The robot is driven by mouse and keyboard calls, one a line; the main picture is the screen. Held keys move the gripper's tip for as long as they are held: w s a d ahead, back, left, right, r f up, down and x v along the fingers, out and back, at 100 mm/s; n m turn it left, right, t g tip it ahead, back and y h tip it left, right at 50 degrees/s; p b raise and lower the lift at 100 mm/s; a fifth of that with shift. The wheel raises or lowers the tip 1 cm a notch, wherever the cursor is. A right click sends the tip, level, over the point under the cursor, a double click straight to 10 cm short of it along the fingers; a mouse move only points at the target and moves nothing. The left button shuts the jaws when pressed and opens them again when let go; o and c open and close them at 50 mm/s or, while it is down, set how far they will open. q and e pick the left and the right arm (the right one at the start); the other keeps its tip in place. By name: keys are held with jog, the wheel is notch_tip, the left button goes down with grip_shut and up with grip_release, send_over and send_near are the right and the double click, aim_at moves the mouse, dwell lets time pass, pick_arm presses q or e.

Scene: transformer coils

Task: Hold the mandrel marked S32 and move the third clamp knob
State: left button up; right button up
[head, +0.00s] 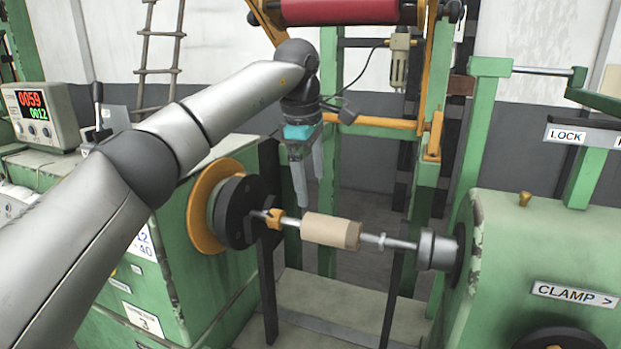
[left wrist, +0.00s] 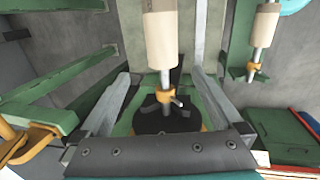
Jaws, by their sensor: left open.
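A mandrel, a tan cylinder (head: 330,231) on a steel shaft, lies level between the dark chuck (head: 243,212) and the grey tailstock (head: 438,250). An orange collar (head: 274,219) sits on its shaft by the chuck. The mandrel also shows in the left wrist view (left wrist: 160,40). I cannot read S32 on it. My left gripper (head: 309,188) is open and points down, its fingers just above the collar end of the mandrel, holding nothing. Its spread fingers show in the left wrist view (left wrist: 160,77). A black knob (head: 560,341) below the CLAMP label is cut off by the frame. My right gripper is not seen.
A second tan mandrel (left wrist: 263,32) with an orange collar shows at the right of the left wrist view. The green machine housing (head: 530,235) with LOCK and CLAMP labels stands at the right. An orange bar (head: 385,122) and red roll (head: 340,11) are near my left arm.

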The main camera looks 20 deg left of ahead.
aim_at(314, 217)
pick_arm(q)
jog(key=shift+s+f, duration=0.1)
jog(key=shift+f, duration=0.25)
jog(key=x, duration=1.1)
jog(key=shift+a+f, duration=0.15)
jog(key=shift+a, duration=0.05)
grip_shut()
dwell(0.4)
